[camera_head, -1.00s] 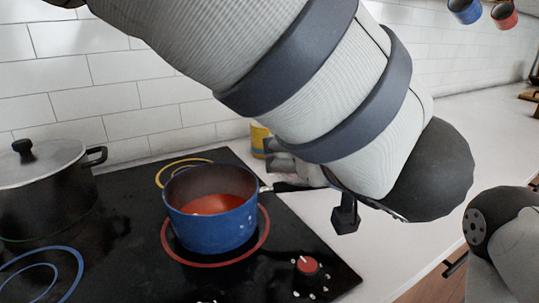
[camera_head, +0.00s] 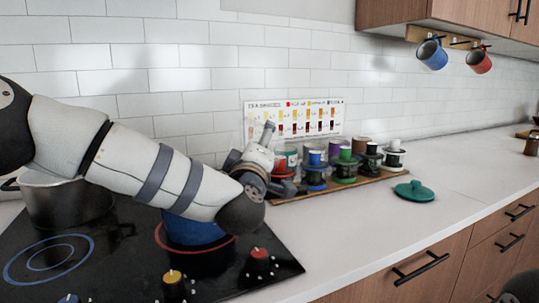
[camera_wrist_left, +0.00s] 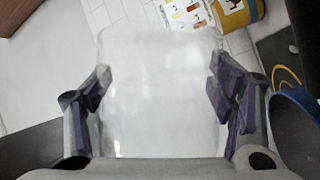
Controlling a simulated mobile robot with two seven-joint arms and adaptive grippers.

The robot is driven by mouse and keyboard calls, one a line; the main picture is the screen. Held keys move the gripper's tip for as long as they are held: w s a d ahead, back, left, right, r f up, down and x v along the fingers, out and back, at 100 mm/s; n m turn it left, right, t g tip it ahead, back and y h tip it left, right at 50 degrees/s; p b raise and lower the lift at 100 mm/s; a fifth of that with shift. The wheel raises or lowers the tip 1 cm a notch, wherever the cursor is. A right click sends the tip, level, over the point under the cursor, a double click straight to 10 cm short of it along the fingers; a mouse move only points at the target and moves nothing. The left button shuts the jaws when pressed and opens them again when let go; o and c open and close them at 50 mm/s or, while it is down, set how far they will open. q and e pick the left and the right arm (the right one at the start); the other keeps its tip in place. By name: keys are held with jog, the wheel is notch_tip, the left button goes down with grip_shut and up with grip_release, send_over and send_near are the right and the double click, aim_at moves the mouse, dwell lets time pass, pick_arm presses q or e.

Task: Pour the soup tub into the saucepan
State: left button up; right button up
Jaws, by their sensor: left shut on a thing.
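The blue saucepan (camera_head: 190,231) stands on the red-ringed burner, mostly hidden behind my left arm in the head view. Its blue rim (camera_wrist_left: 297,125) shows at the right of the left wrist view. My left gripper (camera_head: 268,160) is over the counter, right of the saucepan and in front of the jar rack. In the left wrist view it is shut on a whitish, translucent tub (camera_wrist_left: 160,95), held between both finger pads. No red soup shows in the tub.
Several jars on a wooden rack (camera_head: 375,182) line the wall. A teal lid (camera_head: 414,191) lies on the counter. A yellow can (camera_wrist_left: 236,14) shows in the left wrist view.

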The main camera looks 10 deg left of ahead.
pick_arm(q)
jog(key=n+b, duration=0.1)
jog(key=n, duration=0.1)
jog(key=a+n+t+y+b, duration=0.1)
jog(key=n, duration=0.1)
jog(key=shift+f+b, duration=0.2)
jog(key=shift+b, duration=0.2)
jog(key=n+y, duration=0.1)
jog(key=n, duration=0.1)
jog(key=s+a+r+n+t+y+b, duration=0.1)
jog(key=n, duration=0.1)
jog(key=a+r+n+y+b, duration=0.1)
jog(key=n, duration=0.1)
jog(key=shift+s+r+n+t+y, duration=0.2)
jog(key=shift+s+n+t+y, duration=0.1)
jog(key=shift+t, duration=0.1)
jog(key=shift+s+a+r+n+y, duration=0.1)
jog(key=shift+s+r+n+y, duration=0.05)
jog(key=shift+r+n+y, duration=0.25)
jog(key=shift+s+a+r+n+y, duration=0.1)
jog(key=shift+r+n+y, duration=0.2)
jog(key=shift+n, duration=0.2)
pick_arm(e)
jog(key=s+f+g, duration=0.2)
jog(key=s+f, duration=0.4)
jog(key=shift+f, duration=0.25)
jog(key=shift+s, duration=0.1)
